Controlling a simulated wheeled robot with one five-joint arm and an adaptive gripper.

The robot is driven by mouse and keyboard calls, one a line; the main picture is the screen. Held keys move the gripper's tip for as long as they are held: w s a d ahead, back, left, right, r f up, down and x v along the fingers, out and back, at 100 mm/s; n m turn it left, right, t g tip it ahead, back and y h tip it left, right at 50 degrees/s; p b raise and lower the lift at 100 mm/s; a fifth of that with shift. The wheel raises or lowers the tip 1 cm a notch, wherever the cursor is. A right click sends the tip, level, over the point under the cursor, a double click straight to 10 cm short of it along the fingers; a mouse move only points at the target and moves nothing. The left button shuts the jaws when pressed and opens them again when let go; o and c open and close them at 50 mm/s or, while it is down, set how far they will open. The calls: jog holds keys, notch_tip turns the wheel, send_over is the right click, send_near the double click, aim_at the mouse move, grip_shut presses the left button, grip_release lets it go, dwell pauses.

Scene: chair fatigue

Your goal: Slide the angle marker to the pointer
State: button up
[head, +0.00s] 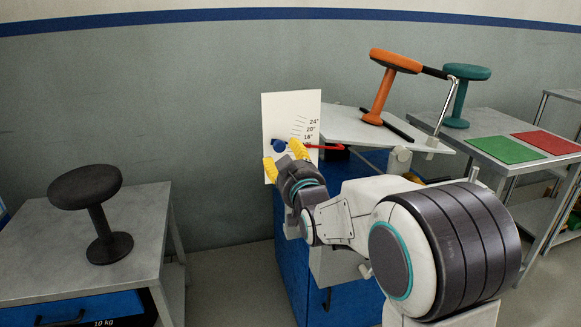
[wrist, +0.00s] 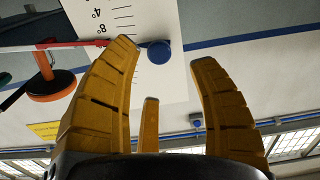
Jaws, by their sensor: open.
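The angle marker looks like a round blue knob (head: 279,145) on the white scale board (head: 275,108); it also shows in the wrist view (wrist: 158,52). The red pointer (head: 325,147) reaches across the board from the right in the head view. In the wrist view, the pointer (wrist: 85,45) runs from the left behind one finger towards the knob. My gripper (head: 284,160) is open just in front of the board. In the wrist view the knob appears between my gripper's yellow fingertips (wrist: 166,65), with visible space to the right finger; contact and depth are unclear.
A teal stool (head: 460,95) and green and red mats (head: 506,149) are on the right table. A black stool (head: 96,205) stands on the left table.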

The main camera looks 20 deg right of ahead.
jog(key=shift+s, duration=1.9)
jog(key=shift+c, duration=0.2)
